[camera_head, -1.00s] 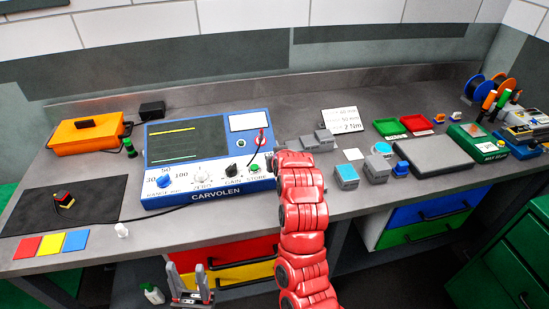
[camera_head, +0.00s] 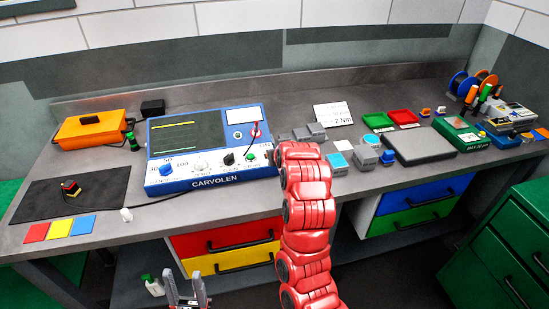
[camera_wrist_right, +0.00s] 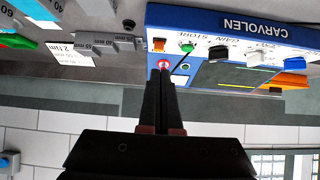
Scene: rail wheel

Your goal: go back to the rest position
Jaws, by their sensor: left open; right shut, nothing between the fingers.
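My left gripper (camera_head: 186,290) is open and empty at the bottom of the head view, low in front of the bench. The instrument also shows in the right wrist view (camera_wrist_right: 225,32).
The grey bench (camera_head: 105,250) holds an orange case (camera_head: 88,131), a black mat (camera_head: 40,207), grey blocks (camera_head: 303,134) and a grey plate (camera_head: 420,147). Drawers (camera_head: 225,238) are below. A green cabinet (camera_head: 515,240) stands at the right.

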